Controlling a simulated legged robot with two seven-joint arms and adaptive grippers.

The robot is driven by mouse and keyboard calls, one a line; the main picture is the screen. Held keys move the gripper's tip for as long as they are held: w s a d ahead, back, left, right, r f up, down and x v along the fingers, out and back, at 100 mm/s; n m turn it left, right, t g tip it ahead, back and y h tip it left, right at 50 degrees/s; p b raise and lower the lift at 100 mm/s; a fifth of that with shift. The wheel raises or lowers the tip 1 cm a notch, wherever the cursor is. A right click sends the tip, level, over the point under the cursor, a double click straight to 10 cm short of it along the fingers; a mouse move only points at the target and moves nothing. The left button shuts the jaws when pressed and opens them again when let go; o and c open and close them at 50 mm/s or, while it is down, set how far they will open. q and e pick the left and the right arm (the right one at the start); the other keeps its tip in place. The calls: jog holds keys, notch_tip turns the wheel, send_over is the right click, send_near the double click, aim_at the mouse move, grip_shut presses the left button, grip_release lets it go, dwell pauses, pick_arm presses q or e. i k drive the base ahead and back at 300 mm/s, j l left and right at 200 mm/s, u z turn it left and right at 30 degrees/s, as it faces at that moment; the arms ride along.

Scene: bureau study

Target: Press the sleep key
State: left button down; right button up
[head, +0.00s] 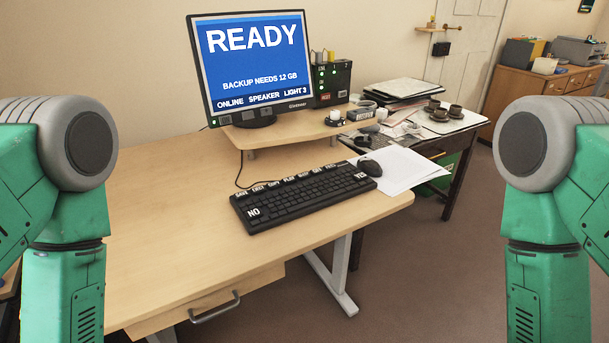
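A black keyboard (300,207) lies on the wooden desk, set at a slant. A row of small white labels runs along its far edge; the left ones look like SAVE, EJECT, COPY and PLAY. The labels farther right are too small to read surely, so I cannot tell which key is sleep. Larger NO and YES labels are at its near left and right ends. The monitor (253,60) behind shows READY, BACKUP NEEDS 12 GB, and ONLINE, SPEAKER, LIGHT 3. My green arms show at both sides, but neither gripper is in view.
A mouse (369,167) and white papers (400,172) lie right of the keyboard. A raised shelf (290,132) bears the monitor and a black box (332,84) with green lights. The desk left of the keyboard is clear.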

aim_at(303, 175)
jog(key=i+l+u, duration=0.1)
jog(key=l, duration=0.3)
jog(key=i+l+u, duration=0.1)
jog(key=l, duration=0.3)
jog(key=i+l+u, duration=0.1)
jog(key=l, duration=0.3)
jog(key=i+l, duration=0.25)
jog(key=l, duration=0.2)
jog(key=i+l+u, duration=0.15)
jog(key=l, duration=0.25)
jog(key=l+u, duration=0.1)
jog(key=l, duration=0.35)
